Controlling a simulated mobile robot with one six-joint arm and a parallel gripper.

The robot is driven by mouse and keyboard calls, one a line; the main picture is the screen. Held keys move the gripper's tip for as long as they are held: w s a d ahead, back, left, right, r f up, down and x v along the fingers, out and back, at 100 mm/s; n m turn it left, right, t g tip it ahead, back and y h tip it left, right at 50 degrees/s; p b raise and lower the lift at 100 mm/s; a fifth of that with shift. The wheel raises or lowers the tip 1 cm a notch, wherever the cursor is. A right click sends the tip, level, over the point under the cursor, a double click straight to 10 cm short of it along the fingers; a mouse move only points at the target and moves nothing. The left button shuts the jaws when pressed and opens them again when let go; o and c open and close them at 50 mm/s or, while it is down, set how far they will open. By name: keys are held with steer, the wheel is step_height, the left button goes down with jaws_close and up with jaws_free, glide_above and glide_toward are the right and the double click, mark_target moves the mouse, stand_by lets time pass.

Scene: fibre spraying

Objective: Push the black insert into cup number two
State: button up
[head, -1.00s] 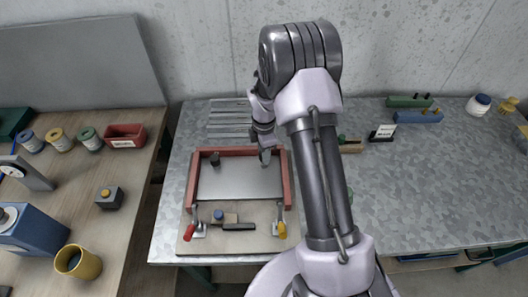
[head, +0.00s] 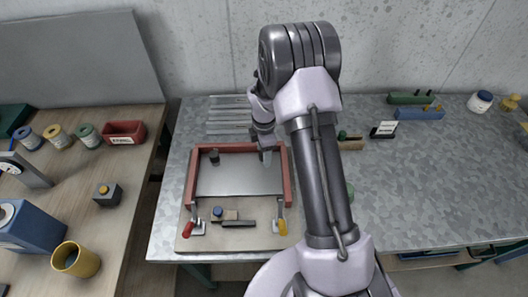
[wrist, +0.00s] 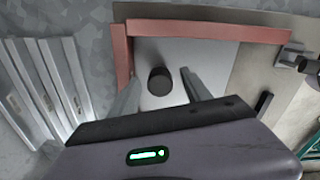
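A short dark cylinder (head: 214,156), which may be the black insert, stands on the grey plate (head: 238,180) inside the red frame, near its far left corner. It also shows in the wrist view (wrist: 160,80), in line with the gap between my fingers. My gripper (head: 265,155) is over the far right part of the frame in the head view, apart from the cylinder. In the wrist view my gripper (wrist: 160,74) is open, its two fingers spread and empty. No number two is legible on any cup. A yellow cup (head: 76,259) stands on the left table.
Two toggle clamps, with a red handle (head: 187,229) and a yellow handle (head: 282,227), sit at the frame's near corners. A black bar (head: 238,223) lies between them. Metal strips (head: 228,115) lie behind the frame. The right of the metal table is mostly clear.

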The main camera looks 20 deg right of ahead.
step_height(320, 180, up, 17)
steer(key=p, duration=0.3)
steer(key=shift+r, duration=0.2)
stand_by(0.4)
steer(key=s+a+r+m+t+b, duration=0.3)
steer(key=s+a+r+m+b, duration=0.2)
steer(key=s+a+m+b, duration=0.5)
steer(key=s+a+f+m+t+y+b, duration=0.1)
steer(key=s+a+f+m+b, duration=0.1)
steer(key=s+m, duration=0.3)
steer(key=s+a+f+m+t+y+b, duration=0.1)
steer(key=s+m+b, duration=0.3)
steer(key=s, duration=0.6)
steer(key=shift+s+a+f+m+t, duration=0.15)
steer(key=shift+a+f+m+t, duration=0.3)
steer(key=shift+a+m, duration=0.35)
steer(key=shift+d, duration=0.15)
